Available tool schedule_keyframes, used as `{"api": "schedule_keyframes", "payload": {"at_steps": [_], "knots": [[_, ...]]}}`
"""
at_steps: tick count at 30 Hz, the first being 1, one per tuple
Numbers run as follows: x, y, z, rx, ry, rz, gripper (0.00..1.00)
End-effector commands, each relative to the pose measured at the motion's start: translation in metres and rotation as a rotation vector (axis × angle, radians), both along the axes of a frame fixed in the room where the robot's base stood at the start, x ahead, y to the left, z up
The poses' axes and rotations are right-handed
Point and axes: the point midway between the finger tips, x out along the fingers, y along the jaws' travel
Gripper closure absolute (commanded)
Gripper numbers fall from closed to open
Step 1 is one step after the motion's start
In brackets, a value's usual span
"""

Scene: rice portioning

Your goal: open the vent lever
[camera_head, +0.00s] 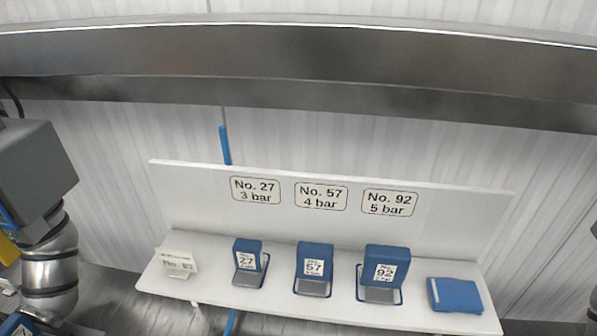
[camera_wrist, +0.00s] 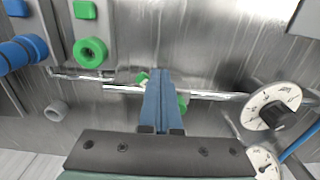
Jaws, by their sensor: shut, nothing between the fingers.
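In the wrist view my gripper (camera_wrist: 160,76) reaches up from the bottom with its two blue-grey fingers together, holding nothing. Green parts show on both sides of the fingers, one at the upper left (camera_wrist: 144,78) and one at the right (camera_wrist: 182,104). They may belong to one green handle behind the fingers; its middle is hidden, and I cannot tell whether the fingers touch it. A thin metal pipe (camera_wrist: 215,95) runs across behind. I cannot tell for sure which part is the vent lever. The head view shows neither the gripper nor a lever.
In the wrist view a green ring (camera_wrist: 90,52) and a blue cylinder (camera_wrist: 22,50) stand at left, and a dial gauge (camera_wrist: 288,94) at right.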

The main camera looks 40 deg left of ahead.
Motion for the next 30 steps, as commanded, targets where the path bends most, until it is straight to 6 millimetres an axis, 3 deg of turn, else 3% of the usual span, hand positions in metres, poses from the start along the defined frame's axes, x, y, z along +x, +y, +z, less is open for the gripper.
{"api": "schedule_keyframes", "payload": {"at_steps": [6, 18, 30], "knots": [[0.017, -0.003, -0.001, 0.002, -0.004, 0.000, 1.00], [0.021, -0.004, 0.000, 0.001, -0.003, 0.000, 1.00], [0.042, -0.001, 0.000, 0.001, -0.003, 0.001, 1.00]]}}
